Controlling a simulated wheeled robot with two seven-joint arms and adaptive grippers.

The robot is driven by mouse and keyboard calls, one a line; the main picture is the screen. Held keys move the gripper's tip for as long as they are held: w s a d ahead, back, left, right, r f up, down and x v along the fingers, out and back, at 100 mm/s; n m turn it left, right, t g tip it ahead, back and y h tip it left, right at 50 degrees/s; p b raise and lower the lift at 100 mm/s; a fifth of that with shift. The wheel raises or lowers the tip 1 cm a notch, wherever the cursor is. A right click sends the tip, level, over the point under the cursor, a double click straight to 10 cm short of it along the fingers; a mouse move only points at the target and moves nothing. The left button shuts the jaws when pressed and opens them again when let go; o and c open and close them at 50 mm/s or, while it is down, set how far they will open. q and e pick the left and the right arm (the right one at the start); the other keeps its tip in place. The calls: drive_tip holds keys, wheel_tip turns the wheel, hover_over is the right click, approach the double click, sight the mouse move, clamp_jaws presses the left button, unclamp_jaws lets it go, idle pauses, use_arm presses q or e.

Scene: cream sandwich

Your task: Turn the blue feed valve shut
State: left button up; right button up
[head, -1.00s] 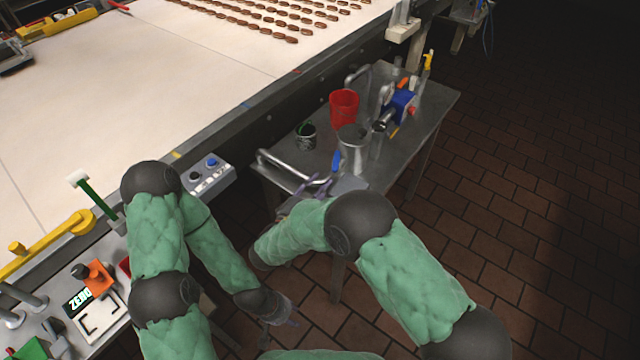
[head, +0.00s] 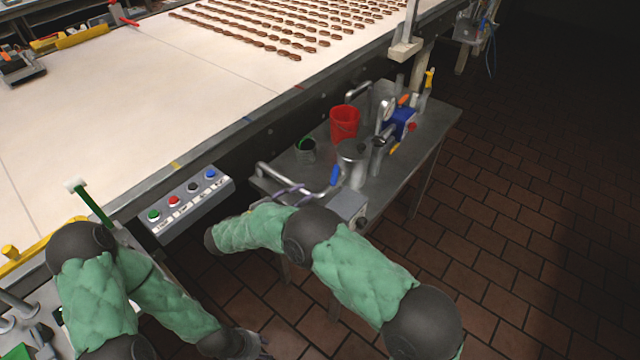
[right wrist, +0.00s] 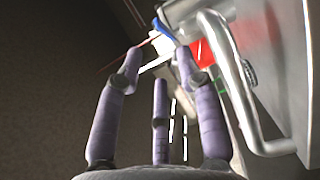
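The blue valve handle (head: 335,175) stands on the steel cart beside a metal hopper (head: 352,160), at the end of a bent pipe. My right gripper (head: 292,191) is just left of it, low over the cart's near edge and partly hidden by my arm. In the right wrist view my right gripper (right wrist: 157,62) has its purple fingers spread with nothing held between them. The blue handle (right wrist: 165,32) shows just beyond the fingertips there. My left gripper (head: 262,345) is low at the bottom edge, away from the cart; its fingers are too dark to read.
The steel cart (head: 425,140) carries a red bucket (head: 344,122), a dark pot (head: 305,149) and a blue motor (head: 400,121). A metal handle rail (right wrist: 235,85) lies close right of my right fingers. A button panel (head: 185,200) sits on the conveyor's side. Tiled floor is clear at right.

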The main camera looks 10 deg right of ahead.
sight(335, 177)
drive_tip(key=b+x, duration=0.2)
drive_tip(key=x, duration=0.7)
clamp_jaws()
